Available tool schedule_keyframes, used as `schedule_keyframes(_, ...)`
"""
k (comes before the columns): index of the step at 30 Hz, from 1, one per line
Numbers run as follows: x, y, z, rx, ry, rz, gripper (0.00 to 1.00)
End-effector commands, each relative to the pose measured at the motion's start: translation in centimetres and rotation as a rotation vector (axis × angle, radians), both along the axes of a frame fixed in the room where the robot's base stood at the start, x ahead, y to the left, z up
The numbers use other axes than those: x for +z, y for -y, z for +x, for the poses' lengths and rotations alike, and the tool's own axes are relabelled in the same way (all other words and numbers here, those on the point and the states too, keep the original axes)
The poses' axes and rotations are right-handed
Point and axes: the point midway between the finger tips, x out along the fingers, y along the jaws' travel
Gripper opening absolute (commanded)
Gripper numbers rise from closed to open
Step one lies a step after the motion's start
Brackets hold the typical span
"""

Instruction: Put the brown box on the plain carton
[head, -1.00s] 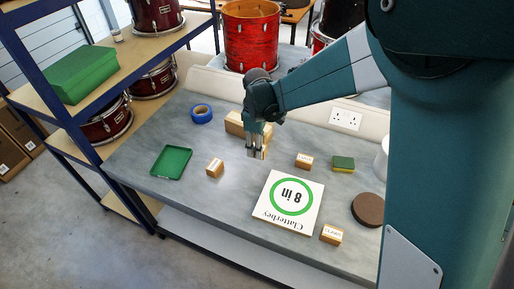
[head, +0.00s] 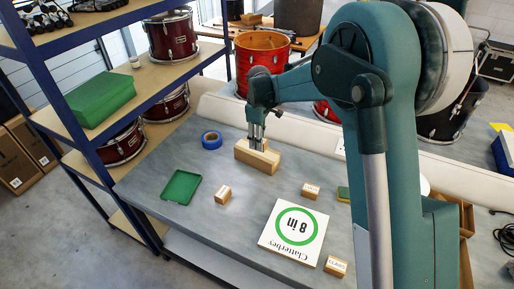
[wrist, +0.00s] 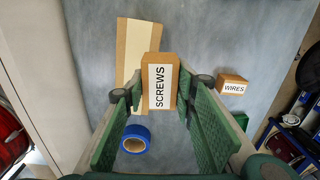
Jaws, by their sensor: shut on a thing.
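The brown box (wrist: 160,86) has a white SCREWS label and sits between my fingers in the wrist view. My gripper (head: 257,143) is shut on it, fingers pointing down, over the plain carton (head: 266,161) in the head view. I cannot tell whether the box touches the carton's top.
Blue tape (head: 211,140) and a green tray (head: 181,187) lie left of the carton. Small labelled boxes (head: 223,194) (head: 311,190) (head: 335,266) and a white Clatterbey 8 in square (head: 294,231) are nearer the front. A pale ledge (head: 300,133) runs behind.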

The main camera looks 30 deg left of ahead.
Motion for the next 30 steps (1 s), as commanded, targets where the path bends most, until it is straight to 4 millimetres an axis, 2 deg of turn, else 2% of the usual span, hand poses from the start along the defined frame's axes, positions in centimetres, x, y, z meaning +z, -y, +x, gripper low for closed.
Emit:
schedule_keyframes(3, 1.3, -1.4, 2.2, -0.012, 0.0, 0.0, 0.14)
schedule_keyframes(10, 2.5, -3.0, 4.7, -0.026, 0.0, 0.0, 0.14)
schedule_keyframes(25, 2.6, -3.4, 5.4, -0.031, 0.0, 0.0, 0.14)
schedule_keyframes(30, 2.0, -3.4, 5.4, -0.031, 0.0, 0.0, 0.14)
